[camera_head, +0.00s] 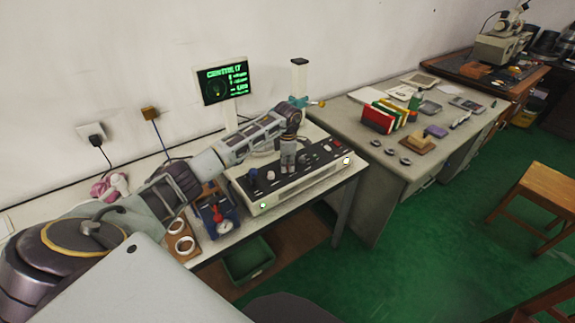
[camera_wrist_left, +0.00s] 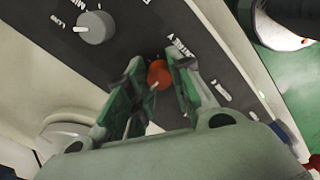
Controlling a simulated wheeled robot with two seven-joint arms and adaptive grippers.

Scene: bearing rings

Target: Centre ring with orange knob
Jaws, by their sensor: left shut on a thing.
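The orange knob (camera_wrist_left: 158,74) stands on a dark control panel in the left wrist view. My left gripper (camera_wrist_left: 152,82) is shut on it, with a green-padded finger on either side. A pale pointer line shows on the knob. In the head view my left gripper (camera_head: 288,166) points down onto the panel of the pale machine (camera_head: 262,206) and hides the knob. A screen (camera_head: 222,84) behind shows green text and a round figure. I cannot make out a ring being centred on the machine. My right gripper is not in view.
A grey knob (camera_wrist_left: 96,27) sits on the panel near my gripper. White rings (camera_head: 184,246) lie on a wooden board left of the machine, beside a red and blue gauge (camera_head: 225,226). A second desk (camera_head: 370,168) with books and small parts stands to the right.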

